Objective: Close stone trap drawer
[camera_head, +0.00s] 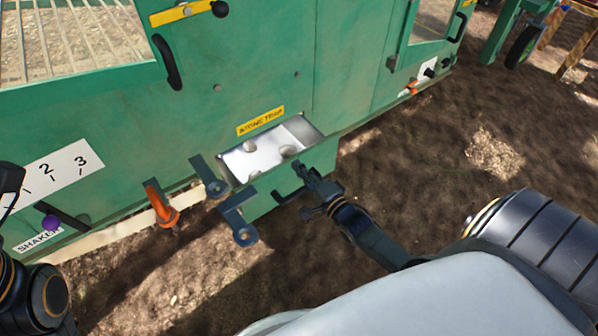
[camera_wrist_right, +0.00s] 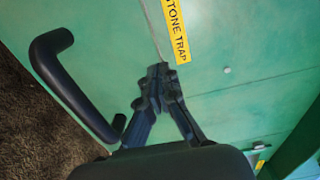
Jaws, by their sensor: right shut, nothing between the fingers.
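The stone trap drawer (camera_head: 318,160) is pulled out of the green machine, under the yellow STONE TRAP label (camera_head: 260,121). Its pale metal inside shows, with a few stones in it. A black handle (camera_head: 284,196) is on its green front; it looms large at left in the right wrist view (camera_wrist_right: 75,90). My right gripper (camera_head: 306,172) is shut and empty, close to the drawer front beside the handle. Its fingertips meet in the right wrist view (camera_wrist_right: 158,72); contact with the front is unclear. Dark parts of my left arm are cut off at the left edge; its fingers are not clear.
Two dark brackets (camera_head: 240,222) stick out left of the drawer, with an orange lever (camera_head: 162,207) further left. A purple-knobbed shaker lever (camera_head: 51,222) sits by a numbered plate (camera_head: 52,178). Bare soil (camera_head: 420,150) lies open to the right.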

